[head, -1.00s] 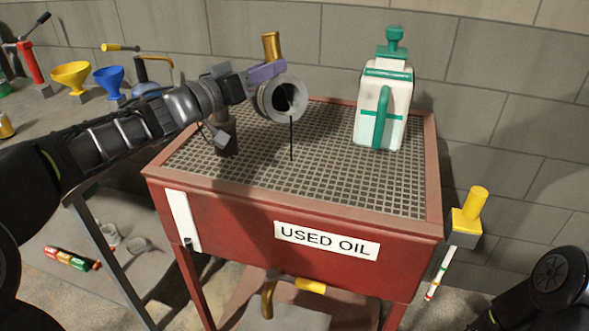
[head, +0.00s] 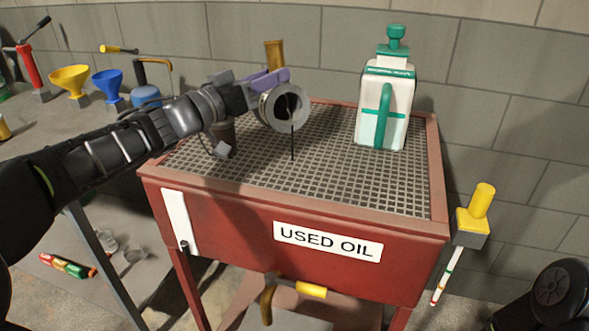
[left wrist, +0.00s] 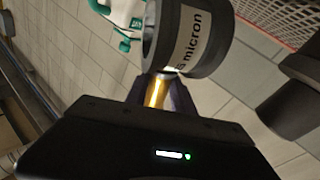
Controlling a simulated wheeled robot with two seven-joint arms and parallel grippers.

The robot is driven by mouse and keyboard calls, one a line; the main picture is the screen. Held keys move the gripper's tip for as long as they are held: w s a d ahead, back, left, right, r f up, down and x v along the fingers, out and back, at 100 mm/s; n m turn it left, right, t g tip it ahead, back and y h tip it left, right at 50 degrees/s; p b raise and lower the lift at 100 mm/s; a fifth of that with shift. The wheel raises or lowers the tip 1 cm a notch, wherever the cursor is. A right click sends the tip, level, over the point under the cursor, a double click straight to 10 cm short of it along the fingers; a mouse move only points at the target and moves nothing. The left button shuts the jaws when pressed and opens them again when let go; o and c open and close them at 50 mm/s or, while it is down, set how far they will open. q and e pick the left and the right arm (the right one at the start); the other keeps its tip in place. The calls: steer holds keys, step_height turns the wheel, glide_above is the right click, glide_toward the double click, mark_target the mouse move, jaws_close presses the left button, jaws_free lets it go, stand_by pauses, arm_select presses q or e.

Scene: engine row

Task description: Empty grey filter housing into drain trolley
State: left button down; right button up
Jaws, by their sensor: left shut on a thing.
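The grey filter housing (head: 268,108) hangs above the drain trolley (head: 180,199), tipped so its round open mouth faces the head camera. A thin dark stream falls from the mouth towards the trolley's metal grid. My left gripper (head: 264,80) is shut on the housing's brass-coloured handle (head: 274,55). In the left wrist view the handle (left wrist: 156,92) sits between the fingers, and the housing (left wrist: 185,40) shows a label reading "micron". How much liquid is inside cannot be seen. My right gripper is out of view.
A white and green jug (head: 384,105) stands on the grid at the back right. A yellow-handled fitting (head: 476,212) is at the trolley's right side, and a yellow-handled valve (head: 300,288) is below. Yellow (head: 70,79) and blue (head: 108,83) funnels stand on the left bench.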

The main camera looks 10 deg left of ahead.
mark_target(269, 100)
arm_select(q)
steer(key=shift+s+d+f+m+b, duration=0.25)
steer(key=shift+f+b, duration=0.25)
steer(key=shift+b, duration=0.25)
steer(key=shift+s+d+f+m+b, duration=0.25)
steer(key=shift+f+b, duration=0.2)
steer(key=shift+b, duration=0.3)
steer(key=shift+s+d+f+m+h+b, duration=0.4)
steer(key=shift+m+b, duration=0.5)
steer(key=shift+b, duration=0.55)
steer(key=shift+s+d+r+m+t+h+b, duration=0.15)
steer(key=shift+s+d+m+t+h+b, duration=0.25)
steer(key=shift+s+m+b, duration=0.45)
stand_by(0.4)
steer(key=shift+s+d+m+g+h+b, duration=0.15)
steer(key=shift+s+d+m+h+b, duration=0.3)
steer(key=shift+m+b, duration=0.65)
steer(key=shift+s+d+m+g+h+b, duration=0.2)
steer(key=shift+s+d+m+b, duration=0.35)
steer(key=shift+m+b, duration=0.5)
stand_by(0.8)
steer(key=shift+s+d+r+m+h, duration=0.25)
steer(key=shift+d+m, duration=0.05)
steer(key=shift+m, duration=0.5)
